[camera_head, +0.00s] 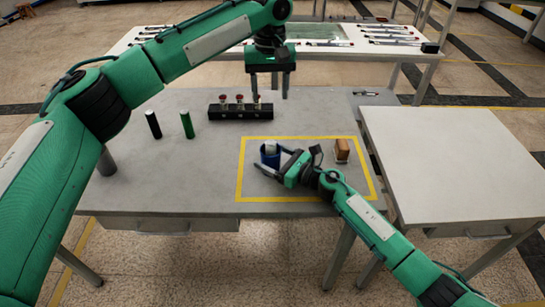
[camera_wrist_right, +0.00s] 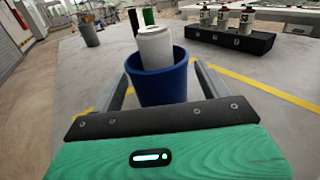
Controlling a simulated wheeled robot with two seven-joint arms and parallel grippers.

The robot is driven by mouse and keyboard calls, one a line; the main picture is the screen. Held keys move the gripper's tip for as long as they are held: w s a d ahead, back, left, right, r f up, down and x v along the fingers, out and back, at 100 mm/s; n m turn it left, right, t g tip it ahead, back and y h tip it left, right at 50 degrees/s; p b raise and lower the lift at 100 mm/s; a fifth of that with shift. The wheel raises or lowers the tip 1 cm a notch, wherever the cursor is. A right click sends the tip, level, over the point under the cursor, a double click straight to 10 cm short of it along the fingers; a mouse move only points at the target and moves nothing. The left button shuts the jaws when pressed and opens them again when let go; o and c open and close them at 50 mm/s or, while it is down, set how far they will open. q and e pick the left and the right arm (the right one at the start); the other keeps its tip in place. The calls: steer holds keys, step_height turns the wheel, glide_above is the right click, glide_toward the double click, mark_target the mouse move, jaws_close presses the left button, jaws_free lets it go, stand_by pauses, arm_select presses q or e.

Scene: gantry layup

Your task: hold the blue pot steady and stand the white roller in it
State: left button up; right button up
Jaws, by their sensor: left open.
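The blue pot (camera_head: 269,160) stands on the grey table inside the yellow-taped area; it fills the middle of the right wrist view (camera_wrist_right: 160,85). The white roller (camera_head: 271,147) is in the pot, its upper part above the rim; in the right wrist view (camera_wrist_right: 155,46) it leans slightly left. Its lower end is hidden by the pot. My right gripper (camera_head: 272,160) is low at the pot, with one finger on either side and visible gaps to the wall. My left gripper (camera_head: 270,82) is open and empty, above and behind the pot, pointing down.
A black rack (camera_head: 240,110) with several small items stands behind the pot. A brown block (camera_head: 342,150) is right of it. Black (camera_head: 153,125), green (camera_head: 187,124) and grey (camera_head: 106,162) cylinders stand at left. The table's front left is clear.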

steer(key=v, duration=1.2)
